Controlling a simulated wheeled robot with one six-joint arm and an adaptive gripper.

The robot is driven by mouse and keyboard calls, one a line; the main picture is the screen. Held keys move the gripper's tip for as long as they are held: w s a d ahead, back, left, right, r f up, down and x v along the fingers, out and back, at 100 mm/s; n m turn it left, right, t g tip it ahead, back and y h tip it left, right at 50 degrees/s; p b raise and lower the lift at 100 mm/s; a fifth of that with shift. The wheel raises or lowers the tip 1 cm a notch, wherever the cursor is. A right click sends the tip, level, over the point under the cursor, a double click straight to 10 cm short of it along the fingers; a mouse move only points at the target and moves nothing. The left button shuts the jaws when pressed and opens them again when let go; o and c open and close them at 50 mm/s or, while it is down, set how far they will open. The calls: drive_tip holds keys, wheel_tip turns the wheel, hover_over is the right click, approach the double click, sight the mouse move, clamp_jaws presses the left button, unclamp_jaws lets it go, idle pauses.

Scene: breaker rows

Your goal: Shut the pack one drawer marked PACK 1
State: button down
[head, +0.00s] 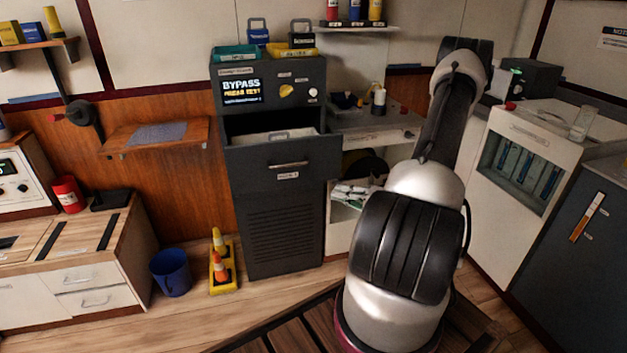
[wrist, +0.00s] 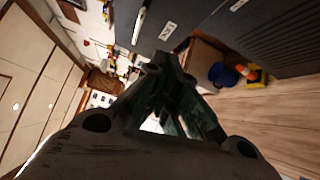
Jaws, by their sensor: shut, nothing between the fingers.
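The dark grey drawer (head: 255,158) in the tall cabinet (head: 281,95) stands pulled out, its open top showing in the head view. It has a pale bar handle (head: 288,165) and a small label below it, too small to read. In the wrist view, a dark panel with a pale handle (wrist: 141,23) and small label (wrist: 169,30) shows at the top, apparently the drawer front. My gripper (wrist: 165,72) is shut and empty, below that panel in the picture, with no contact visible. In the head view my arm rises right of the drawer; my fingers are hidden.
A screen (head: 242,91) reading BYPASS and a yellow knob sit above the drawer. A blue bucket (head: 170,272) and small cones on a yellow base (head: 222,270) stand on the floor left of the cabinet. A shelf unit (head: 375,125) stands right of it. Floor before the cabinet is partly clear.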

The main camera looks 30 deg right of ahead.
drive_tip(key=m, duration=0.2)
approach(295, 169)
drive_tip(key=w+a, duration=0.2)
drive_tip(key=a, duration=0.1)
drive_tip(key=shift+w+d+f+t, duration=0.1)
drive_tip(key=shift+w+t, duration=0.05)
drive_tip(key=shift+w, duration=0.35)
drive_tip(key=shift+w+d+f+t, duration=0.1)
drive_tip(key=shift+w+f+t, duration=0.05)
drive_tip(key=shift+w, duration=0.3)
drive_tip(key=shift+w, duration=0.1)
